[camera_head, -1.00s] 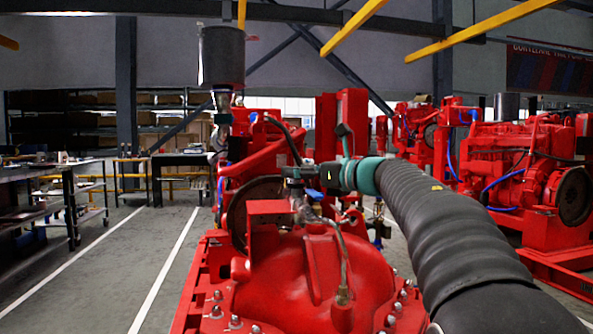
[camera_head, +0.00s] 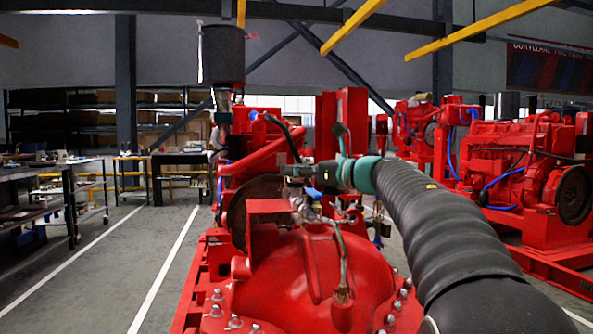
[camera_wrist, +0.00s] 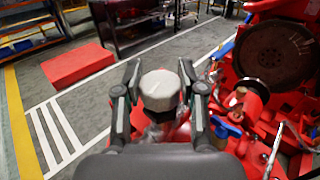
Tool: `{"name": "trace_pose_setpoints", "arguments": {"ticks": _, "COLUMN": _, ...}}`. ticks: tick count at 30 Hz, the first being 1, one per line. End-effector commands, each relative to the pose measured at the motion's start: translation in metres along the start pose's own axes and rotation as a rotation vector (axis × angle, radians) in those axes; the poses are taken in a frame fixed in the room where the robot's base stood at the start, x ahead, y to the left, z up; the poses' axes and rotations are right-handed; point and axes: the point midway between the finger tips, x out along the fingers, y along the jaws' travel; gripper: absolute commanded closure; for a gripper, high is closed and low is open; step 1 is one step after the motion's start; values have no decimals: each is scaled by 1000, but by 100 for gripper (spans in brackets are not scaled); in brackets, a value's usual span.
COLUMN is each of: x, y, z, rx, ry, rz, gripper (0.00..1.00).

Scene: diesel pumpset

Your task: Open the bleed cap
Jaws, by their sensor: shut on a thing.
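The bleed cap (camera_wrist: 159,90) is a pale grey, faceted cap in the middle of the wrist view. My gripper (camera_wrist: 160,72) has one finger on each side of it and is shut on it. Below the cap, its fitting is blurred and mostly hidden by my wrist. In the head view my gripper (camera_head: 290,172) is over the red pump casing (camera_head: 315,268), and I cannot make out the cap clearly there.
A bent metal pipe (camera_head: 341,255) rises from the casing close to my gripper. The red engine (camera_head: 262,160) with its dark flywheel stands behind. Blue-handled valves (camera_wrist: 225,128) lie right of the gripper in the wrist view. Open floor (camera_head: 115,255) is on the left.

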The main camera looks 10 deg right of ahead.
Motion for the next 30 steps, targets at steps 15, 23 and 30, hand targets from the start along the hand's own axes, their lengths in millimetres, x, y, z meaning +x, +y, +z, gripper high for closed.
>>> {"name": "trace_pose_setpoints", "arguments": {"ticks": 15, "x": 1, "y": -3, "z": 4, "rx": 2, "ry": 0, "rz": 367, "gripper": 95}}
{"name": "trace_pose_setpoints", "arguments": {"ticks": 23, "x": 1, "y": -1, "z": 4, "rx": 1, "ry": 0, "rz": 605, "gripper": 95}}
{"name": "trace_pose_setpoints", "arguments": {"ticks": 30, "x": 1, "y": -1, "z": 2, "rx": 1, "ry": 0, "rz": 750, "gripper": 95}}
